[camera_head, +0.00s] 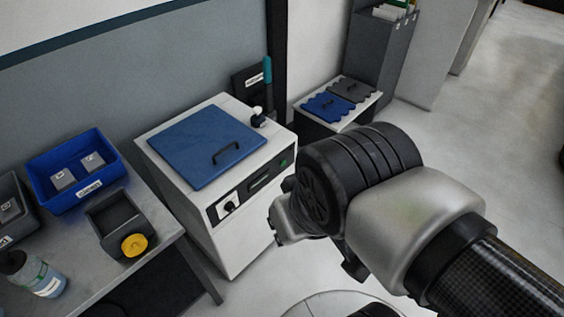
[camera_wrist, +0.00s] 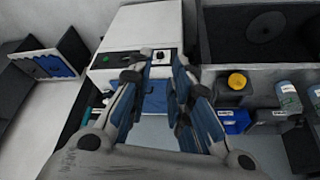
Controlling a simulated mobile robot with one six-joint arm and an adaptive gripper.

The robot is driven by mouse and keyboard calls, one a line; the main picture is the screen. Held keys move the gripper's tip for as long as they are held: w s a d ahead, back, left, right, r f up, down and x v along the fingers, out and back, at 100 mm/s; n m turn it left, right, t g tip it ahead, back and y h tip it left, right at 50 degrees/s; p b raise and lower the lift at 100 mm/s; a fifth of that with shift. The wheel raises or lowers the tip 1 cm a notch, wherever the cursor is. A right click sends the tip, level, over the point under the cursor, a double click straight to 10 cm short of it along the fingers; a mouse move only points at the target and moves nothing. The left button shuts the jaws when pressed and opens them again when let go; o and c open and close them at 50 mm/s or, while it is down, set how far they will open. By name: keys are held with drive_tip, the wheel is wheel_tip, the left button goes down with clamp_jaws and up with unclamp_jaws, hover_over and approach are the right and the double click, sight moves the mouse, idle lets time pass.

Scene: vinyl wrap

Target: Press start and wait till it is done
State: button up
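The machine is a white cabinet (camera_head: 245,237) with a blue lid (camera_head: 207,146) that is shut and has a black handle. Its front panel carries a black knob on a white plate (camera_head: 228,206), a dark slot and a small green button (camera_head: 284,163) at the right end. In the wrist view the scene looks inverted, with the green button (camera_wrist: 107,61) at the panel's left and the knob (camera_wrist: 160,55) at its right. My gripper (camera_wrist: 162,62) is open and empty, its fingers in front of the panel's knob side. In the head view my wrist hides most of the gripper.
At left a grey table (camera_head: 75,235) holds a blue bin (camera_head: 72,196) with boxes, a grey tray with a yellow roll (camera_head: 134,245) and a bottle (camera_head: 42,279). A low box with blue and grey pieces (camera_head: 327,106) stands behind right. Floor at right is clear.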

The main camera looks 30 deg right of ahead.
clamp_jaws()
idle(1.2)
